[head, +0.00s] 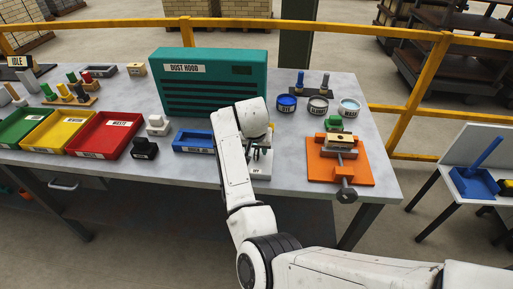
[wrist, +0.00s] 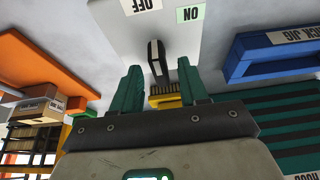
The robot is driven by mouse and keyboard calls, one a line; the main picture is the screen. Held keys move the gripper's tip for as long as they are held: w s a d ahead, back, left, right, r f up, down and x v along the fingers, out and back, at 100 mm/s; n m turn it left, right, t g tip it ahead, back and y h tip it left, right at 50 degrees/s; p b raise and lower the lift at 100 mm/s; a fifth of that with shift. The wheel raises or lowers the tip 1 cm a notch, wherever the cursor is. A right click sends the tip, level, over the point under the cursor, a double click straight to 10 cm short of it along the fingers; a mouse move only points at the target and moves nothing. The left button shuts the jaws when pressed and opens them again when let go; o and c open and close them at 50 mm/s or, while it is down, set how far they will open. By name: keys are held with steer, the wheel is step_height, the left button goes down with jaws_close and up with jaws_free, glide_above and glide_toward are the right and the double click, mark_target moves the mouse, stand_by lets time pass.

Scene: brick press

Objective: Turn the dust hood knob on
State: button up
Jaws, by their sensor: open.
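The dust hood knob (wrist: 157,62) is a dark bar with a pale stripe, on a light panel (wrist: 165,30) in the wrist view. Its upper end in that view points toward the OFF label (wrist: 141,4), left of the green ON label (wrist: 190,14). My gripper (wrist: 163,76) is open, its two green fingers on either side of the knob's near end, with visible gaps. In the head view my gripper (head: 262,150) is over the panel (head: 262,170) at the table's front, and the arm partly hides the knob. The teal dust hood (head: 210,85) stands behind.
A blue tray (head: 192,141) is left of the panel, and an orange press base (head: 338,168) is to its right. Several cups stand behind the press. A yellow object with dark bristles (wrist: 165,98) shows beyond my fingers. A yellow rail (head: 420,85) runs behind the table.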

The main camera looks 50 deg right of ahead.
steer(key=shift+w+d+f, duration=0.1)
steer(key=shift+f, duration=0.3)
jaws_close()
